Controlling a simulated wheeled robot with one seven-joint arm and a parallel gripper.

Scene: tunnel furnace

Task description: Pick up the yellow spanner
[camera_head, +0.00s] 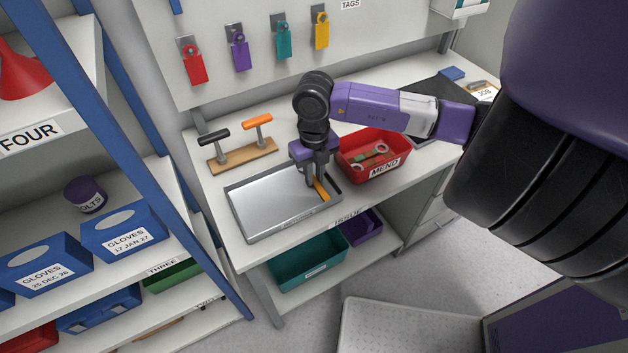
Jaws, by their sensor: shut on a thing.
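The yellow spanner (321,189) lies at the right end of a silver metal tray (265,205) on the white bench. Only part of it shows, because my gripper (316,183) covers the rest. My gripper points down over the tray's right part and is shut on the spanner. I cannot tell whether the spanner touches the tray floor or is slightly above it.
A red bin (372,170) labelled MEND, holding a spanner-like tool, stands just right of the tray. A wooden rack (242,155) with black and orange handles is behind it. Coloured tags hang on the back board. A blue-framed shelf (130,150) stands left.

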